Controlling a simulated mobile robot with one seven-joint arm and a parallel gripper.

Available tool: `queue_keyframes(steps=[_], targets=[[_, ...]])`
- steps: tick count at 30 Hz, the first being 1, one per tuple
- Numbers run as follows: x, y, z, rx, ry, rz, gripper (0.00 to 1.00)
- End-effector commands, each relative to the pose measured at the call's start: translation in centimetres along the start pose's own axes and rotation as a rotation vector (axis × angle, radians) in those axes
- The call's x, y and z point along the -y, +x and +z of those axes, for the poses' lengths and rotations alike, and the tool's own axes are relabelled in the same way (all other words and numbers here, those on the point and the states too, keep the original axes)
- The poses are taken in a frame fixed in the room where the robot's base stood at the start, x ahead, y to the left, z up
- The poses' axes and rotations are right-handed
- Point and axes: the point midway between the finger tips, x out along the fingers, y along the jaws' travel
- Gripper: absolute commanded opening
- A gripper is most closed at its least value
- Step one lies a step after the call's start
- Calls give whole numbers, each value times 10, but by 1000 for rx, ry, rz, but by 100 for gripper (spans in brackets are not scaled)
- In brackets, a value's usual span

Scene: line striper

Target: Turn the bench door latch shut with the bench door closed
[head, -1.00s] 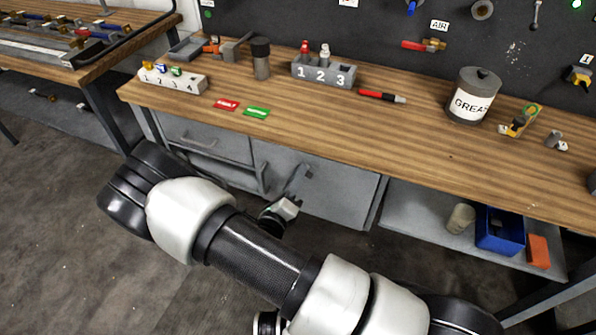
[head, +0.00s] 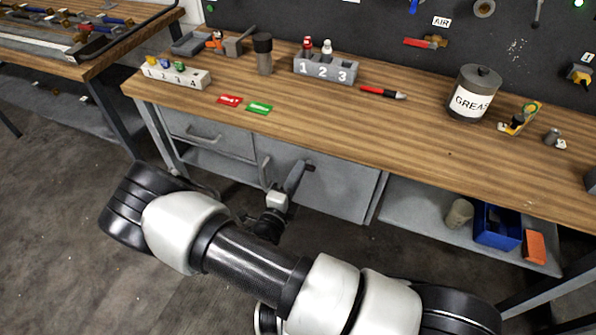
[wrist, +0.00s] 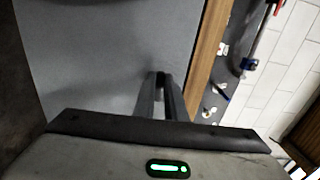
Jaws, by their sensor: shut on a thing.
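The grey bench door (head: 340,192) is under the wooden bench top and looks flush with the bench front. The small dark latch (head: 310,168) is near the door's upper edge, left of its middle. My gripper (head: 299,170) reaches up to the latch from the lower left and is shut on it. In the wrist view, my two fingers (wrist: 161,100) stand close together with the dark latch (wrist: 161,80) between their tips, against the grey door (wrist: 110,50). The fingers hide part of the latch, so its exact angle is hard to tell.
A vertical door handle (head: 264,172) is just left of my gripper. A grey drawer (head: 205,135) is further left. An open shelf at right holds a blue bin (head: 497,226) and an orange block (head: 535,246). The bench top (head: 330,120) overhangs the door.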

Motion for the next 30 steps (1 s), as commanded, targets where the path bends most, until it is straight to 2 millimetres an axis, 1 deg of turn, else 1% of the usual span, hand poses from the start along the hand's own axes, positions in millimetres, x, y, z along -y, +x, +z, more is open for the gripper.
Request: queue_keyframes(steps=[12, 13, 15, 16, 25, 28, 30], targets=[[-1, 0, -2, -3, -10, 2, 0], [-1, 0, -2, -3, -10, 2, 14], [-1, 0, -1, -2, -9, 2, 26], [-1, 0, -1, -2, -9, 1, 30], [0, -1, 0, 0, -7, 1, 30], [0, -8, 0, 2, -7, 1, 30], [0, -17, 1, 1, -6, 2, 30]])
